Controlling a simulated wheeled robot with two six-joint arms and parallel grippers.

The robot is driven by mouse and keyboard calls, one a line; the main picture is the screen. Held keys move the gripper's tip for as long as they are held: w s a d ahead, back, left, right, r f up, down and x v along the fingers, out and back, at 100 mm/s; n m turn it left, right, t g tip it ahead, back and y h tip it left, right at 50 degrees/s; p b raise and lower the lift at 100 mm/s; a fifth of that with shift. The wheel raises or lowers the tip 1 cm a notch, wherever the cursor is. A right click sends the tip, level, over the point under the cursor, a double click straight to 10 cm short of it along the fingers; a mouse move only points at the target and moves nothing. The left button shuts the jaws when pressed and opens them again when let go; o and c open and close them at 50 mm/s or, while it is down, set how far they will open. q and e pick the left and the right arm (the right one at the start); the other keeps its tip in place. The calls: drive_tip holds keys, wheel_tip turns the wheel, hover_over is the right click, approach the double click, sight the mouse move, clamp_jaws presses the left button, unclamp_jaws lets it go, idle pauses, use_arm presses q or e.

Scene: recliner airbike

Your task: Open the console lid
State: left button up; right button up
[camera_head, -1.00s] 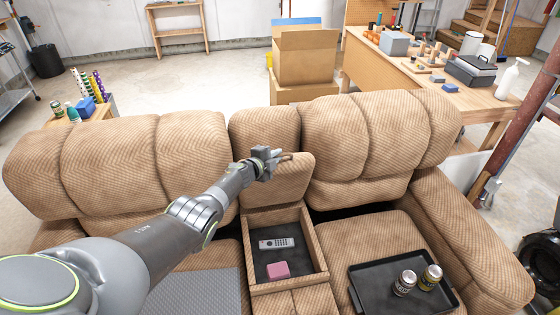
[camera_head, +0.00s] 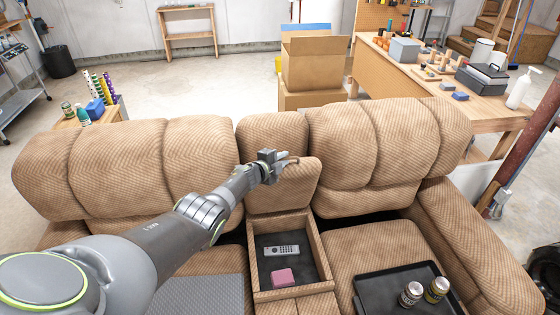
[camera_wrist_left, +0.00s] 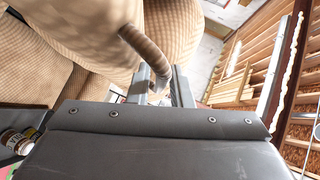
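The console lid (camera_head: 298,182) is a tan padded cushion between the two seats. It stands raised, leaning back against the middle backrest. The open console box (camera_head: 318,252) below it holds a remote (camera_head: 282,250) and a pink block (camera_head: 283,277). My left gripper (camera_head: 281,163) is at the lid's upper left, at a curved tan strap (camera_head: 291,160). In the left wrist view the strap (camera_wrist_left: 143,45) runs down between the fingers (camera_wrist_left: 160,88), which stand apart. I cannot tell whether they press on it. My right gripper is not in view.
A black tray (camera_head: 375,302) with two cans lies on the right seat. Cardboard boxes (camera_head: 315,65) stand behind the sofa. A workbench (camera_head: 430,85) with tools is at the back right. A small table (camera_head: 82,118) stands at the back left.

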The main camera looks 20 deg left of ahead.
use_arm(q)
drive_tip(key=shift+s+p, duration=0.25)
drive_tip(key=shift+p, duration=0.2)
drive_tip(key=p+v, duration=0.7)
drive_tip(key=v, duration=1)
